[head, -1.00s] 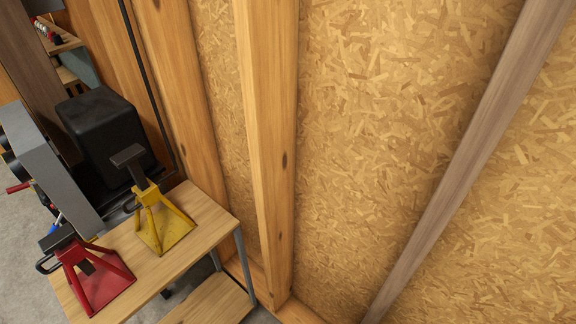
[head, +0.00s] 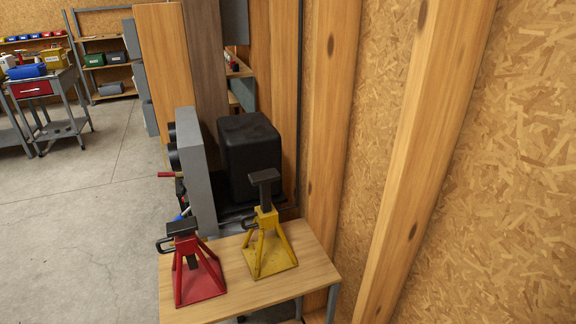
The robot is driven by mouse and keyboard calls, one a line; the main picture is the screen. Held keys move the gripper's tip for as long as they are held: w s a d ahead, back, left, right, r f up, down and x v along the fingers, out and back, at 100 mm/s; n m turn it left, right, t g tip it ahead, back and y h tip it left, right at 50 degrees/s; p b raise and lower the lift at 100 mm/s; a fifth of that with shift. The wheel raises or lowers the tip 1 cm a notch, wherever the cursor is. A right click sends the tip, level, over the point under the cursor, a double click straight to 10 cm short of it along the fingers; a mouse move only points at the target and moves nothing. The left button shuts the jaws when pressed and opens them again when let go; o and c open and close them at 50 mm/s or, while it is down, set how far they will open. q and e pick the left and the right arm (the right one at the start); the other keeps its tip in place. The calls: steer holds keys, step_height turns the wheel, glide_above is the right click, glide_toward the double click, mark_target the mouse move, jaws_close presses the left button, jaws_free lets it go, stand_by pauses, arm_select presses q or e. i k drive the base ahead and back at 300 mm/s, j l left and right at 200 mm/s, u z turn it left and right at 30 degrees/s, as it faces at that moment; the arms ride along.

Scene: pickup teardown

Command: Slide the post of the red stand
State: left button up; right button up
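The red stand (head: 195,270) stands upright on a small wooden table, near its left side. Its dark post ends in a flat black saddle (head: 182,227) that sits low, close to the top of the red frame. A black handle loop sticks out at its left. A yellow stand (head: 266,248) is to its right on the same table, with its dark post (head: 264,187) raised higher. Neither of my grippers shows in the head view.
The wooden table (head: 315,276) is close to the wood-panelled wall (head: 480,180) on the right. A grey panel (head: 196,170) and a black box (head: 249,155) are behind it. Open concrete floor (head: 90,230) lies to the left. A cart with a red drawer (head: 32,89) is far left.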

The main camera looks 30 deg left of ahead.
mark_target(182, 228)
steer(key=u, duration=1.65)
